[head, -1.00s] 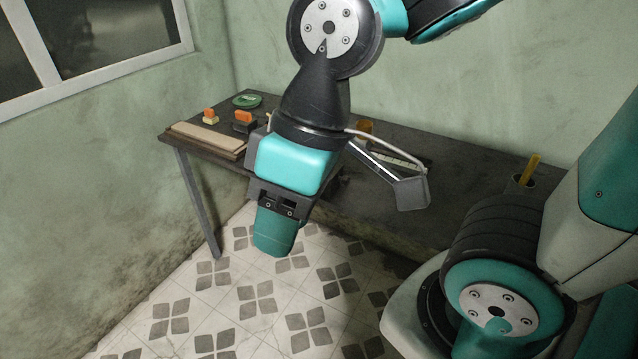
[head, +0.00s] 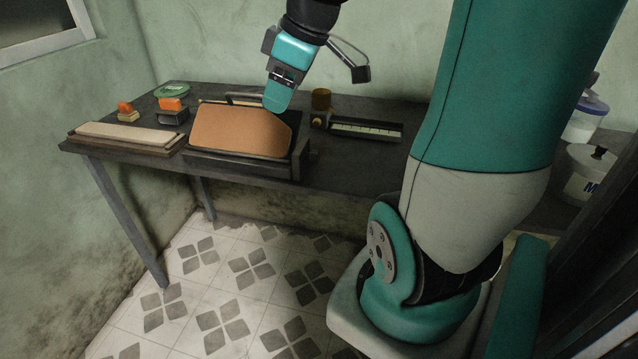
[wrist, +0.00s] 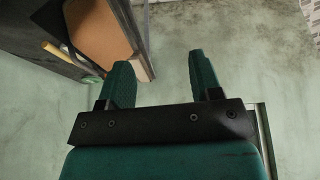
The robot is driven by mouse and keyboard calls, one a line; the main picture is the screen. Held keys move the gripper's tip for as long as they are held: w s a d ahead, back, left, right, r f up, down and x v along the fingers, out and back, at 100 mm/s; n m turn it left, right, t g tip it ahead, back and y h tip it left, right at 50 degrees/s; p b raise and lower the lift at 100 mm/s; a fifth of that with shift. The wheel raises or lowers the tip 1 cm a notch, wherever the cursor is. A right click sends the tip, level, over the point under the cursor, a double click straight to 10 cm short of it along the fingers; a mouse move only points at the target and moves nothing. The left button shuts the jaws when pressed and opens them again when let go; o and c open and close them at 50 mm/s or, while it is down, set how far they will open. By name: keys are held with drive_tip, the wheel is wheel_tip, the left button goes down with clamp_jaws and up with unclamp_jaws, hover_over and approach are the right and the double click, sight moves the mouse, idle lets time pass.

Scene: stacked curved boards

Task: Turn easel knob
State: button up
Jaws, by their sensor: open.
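The easel is a low dark frame (head: 297,168) on the table, holding a tilted orange-brown board (head: 240,132). A small dark knob-like part (head: 313,155) sticks out at its right side; it is too small to make out clearly. My gripper (head: 276,101) hangs over the upper right part of the board in the head view, and its height above it is hard to tell. In the wrist view my gripper (wrist: 163,70) has its two teal fingers apart with nothing between them. The board (wrist: 98,30) shows there at upper left, away from the fingers.
The dark table (head: 365,170) runs along the wall. Left of the easel lie pale boards (head: 125,133), orange-topped blocks (head: 171,105) and a green disc (head: 172,89). White tubs (head: 590,175) stand at far right.

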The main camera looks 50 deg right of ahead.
drive_tip(key=h+b, duration=0.2)
drive_tip(key=b, duration=0.3)
approach(319, 156)
drive_tip(key=shift+m+t, duration=0.3)
drive_tip(key=x, duration=0.3)
drive_tip(key=b+x, duration=0.1)
drive_tip(key=x, duration=0.2)
drive_tip(key=b+x, duration=0.1)
drive_tip(key=x, duration=0.2)
drive_tip(key=shift+s+f, duration=0.15)
drive_tip(key=shift+s, duration=0.15)
drive_tip(key=c, duration=0.9)
drive_tip(key=shift+c, duration=0.2)
drive_tip(key=shift+p, duration=0.5)
